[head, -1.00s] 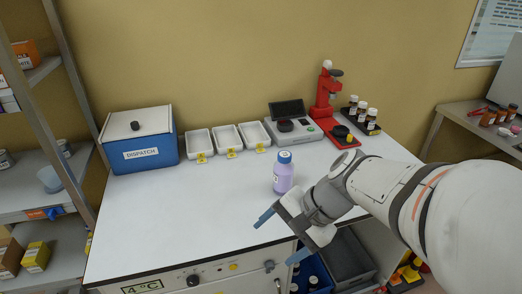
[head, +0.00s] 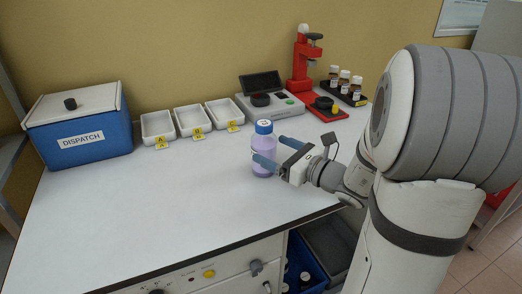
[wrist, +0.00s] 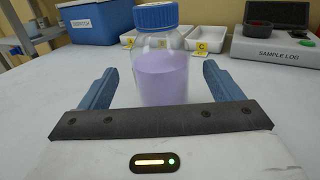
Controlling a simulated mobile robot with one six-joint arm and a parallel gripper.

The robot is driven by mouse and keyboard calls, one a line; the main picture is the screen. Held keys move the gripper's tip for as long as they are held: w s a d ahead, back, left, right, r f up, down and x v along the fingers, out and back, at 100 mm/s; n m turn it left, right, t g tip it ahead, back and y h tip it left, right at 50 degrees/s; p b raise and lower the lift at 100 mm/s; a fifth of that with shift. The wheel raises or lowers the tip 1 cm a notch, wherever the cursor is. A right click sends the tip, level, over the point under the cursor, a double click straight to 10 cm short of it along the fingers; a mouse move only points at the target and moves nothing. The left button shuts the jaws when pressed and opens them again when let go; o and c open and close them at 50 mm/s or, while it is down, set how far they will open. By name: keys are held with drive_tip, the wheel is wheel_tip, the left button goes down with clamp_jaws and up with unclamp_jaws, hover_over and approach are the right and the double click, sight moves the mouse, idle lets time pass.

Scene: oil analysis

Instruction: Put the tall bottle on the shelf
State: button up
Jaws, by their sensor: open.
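The tall bottle (head: 264,150) is clear with a blue cap and pale purple liquid. It stands upright on the white bench (head: 160,215), right of its middle. My gripper (head: 271,150) is low over the bench on the bottle's right side, its blue fingers pointing at it. In the wrist view the bottle (wrist: 160,72) stands ahead between the two open fingers, with gaps on both sides. A sliver of a shelf unit (head: 8,150) shows at the far left edge.
A blue dispatch box (head: 95,143) stands at the back left. White trays (head: 190,119), a sample log device (head: 270,103), a red press (head: 303,68) and a rack of small bottles (head: 348,92) line the back. The bench's front left is clear.

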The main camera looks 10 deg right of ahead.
sight(258, 139)
drive_tip(key=x, duration=0.6)
drive_tip(key=shift+r, duration=0.3)
drive_tip(key=shift+c, duration=0.6)
drive_tip(key=c, duration=1.2)
drive_tip(key=shift+r, duration=0.15)
drive_tip(key=shift+c, duration=0.6)
